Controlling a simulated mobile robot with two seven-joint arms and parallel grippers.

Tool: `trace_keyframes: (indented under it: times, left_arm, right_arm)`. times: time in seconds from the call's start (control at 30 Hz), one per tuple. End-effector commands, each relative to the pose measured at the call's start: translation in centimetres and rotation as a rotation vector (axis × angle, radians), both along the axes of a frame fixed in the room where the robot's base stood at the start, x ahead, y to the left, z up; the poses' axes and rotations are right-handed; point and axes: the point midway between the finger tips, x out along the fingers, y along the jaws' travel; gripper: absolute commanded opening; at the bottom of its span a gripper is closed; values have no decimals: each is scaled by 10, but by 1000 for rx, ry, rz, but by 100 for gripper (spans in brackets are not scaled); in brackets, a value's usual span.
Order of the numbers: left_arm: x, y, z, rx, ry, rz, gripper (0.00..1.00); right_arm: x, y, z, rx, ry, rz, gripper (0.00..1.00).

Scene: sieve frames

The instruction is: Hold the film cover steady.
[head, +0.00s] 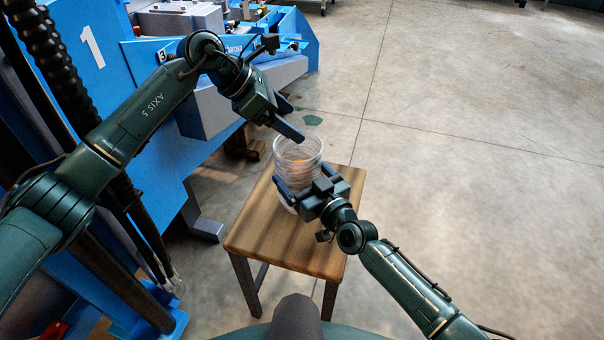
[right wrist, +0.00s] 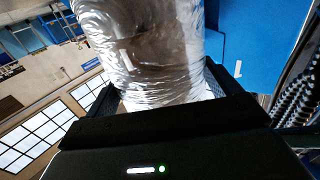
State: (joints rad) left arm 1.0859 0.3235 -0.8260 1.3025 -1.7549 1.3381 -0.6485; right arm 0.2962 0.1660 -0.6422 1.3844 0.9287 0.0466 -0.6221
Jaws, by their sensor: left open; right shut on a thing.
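The film cover (head: 298,150) is a clear, crinkled, roughly cylindrical wrap that stands upright over the wooden stool. Its lower part is hidden by my right gripper (head: 306,184), which is shut on it from the near side. In the right wrist view the shiny film (right wrist: 145,45) fills the space between the two fingers. Something brownish shows faintly through it; I cannot tell what. My left gripper (head: 294,122) is open and empty, just above and to the left of the cover's top rim, with its fingers pointing down to the right.
The wooden stool (head: 262,238) has a bare near part. A blue machine (head: 150,160) marked 1 stands at the left, with a blue ledge close behind my left arm. A small green patch (head: 312,120) lies on the floor. The concrete floor (head: 480,150) at the right is clear.

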Motion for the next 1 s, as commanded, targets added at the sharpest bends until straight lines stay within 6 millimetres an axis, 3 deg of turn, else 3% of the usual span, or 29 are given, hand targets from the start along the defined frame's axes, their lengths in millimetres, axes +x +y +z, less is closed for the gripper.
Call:
trace_keyframes:
  times: [0.17,0.53,0.93,0.97,1.0]
  left_arm:
    - [-1,7,7,0,-1,1,79]
    - [-9,44,49,0,-2,2,79]
    - [-11,50,56,-1,0,0,79]
    - [-11,50,56,-1,0,0,79]
    - [-11,50,56,-1,0,0,79]
  right_arm:
    - [0,1,0,1,-1,1,34]
    - [0,1,0,1,0,1,34]
    - [0,1,0,1,0,1,34]
    - [0,1,0,1,0,1,91]
    - [0,1,0,1,0,1,95]
